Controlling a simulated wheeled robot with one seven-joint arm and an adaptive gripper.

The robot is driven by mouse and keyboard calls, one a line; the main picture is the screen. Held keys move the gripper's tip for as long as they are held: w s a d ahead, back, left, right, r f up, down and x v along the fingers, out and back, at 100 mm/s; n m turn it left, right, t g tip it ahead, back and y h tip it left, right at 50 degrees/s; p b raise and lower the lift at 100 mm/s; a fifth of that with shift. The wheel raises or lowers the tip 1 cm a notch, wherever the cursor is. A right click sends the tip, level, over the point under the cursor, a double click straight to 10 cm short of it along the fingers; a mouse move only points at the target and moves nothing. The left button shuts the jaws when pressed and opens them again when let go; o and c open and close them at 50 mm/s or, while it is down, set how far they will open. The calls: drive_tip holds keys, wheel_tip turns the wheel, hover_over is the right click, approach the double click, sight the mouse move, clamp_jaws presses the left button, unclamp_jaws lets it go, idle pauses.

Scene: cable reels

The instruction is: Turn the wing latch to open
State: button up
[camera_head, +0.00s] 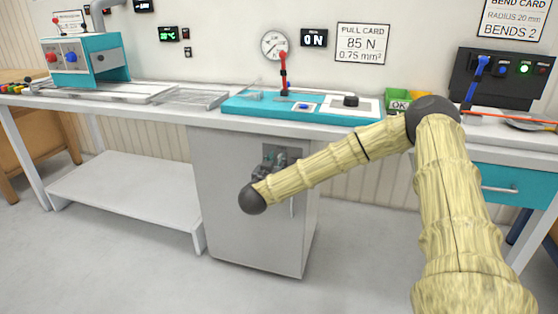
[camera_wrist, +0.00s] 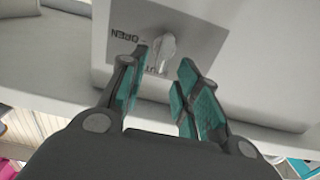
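The wing latch (camera_wrist: 163,52) is a small pale grey knob on a grey label plate (camera_wrist: 133,28) in the wrist view. The word OPEN reads upside down to its left, and a second word below it is partly hidden. The plate also shows on the grey cabinet (camera_head: 238,205) front in the head view, mostly behind my gripper (camera_head: 268,166). My gripper, with teal finger pads, is open in the wrist view (camera_wrist: 163,68). Its fingertips lie on either side of the latch in the picture, with gaps showing. Contact is not visible.
The cabinet stands under a white workbench (camera_head: 215,117) bearing a teal pull-test fixture (camera_head: 300,108). A vertical handle (camera_head: 292,207) is on the cabinet door. A low white shelf (camera_head: 120,185) stands to the left. The floor before the cabinet is clear.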

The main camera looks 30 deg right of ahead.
drive_tip(key=shift+x, duration=1.45)
drive_tip(key=c, duration=0.7)
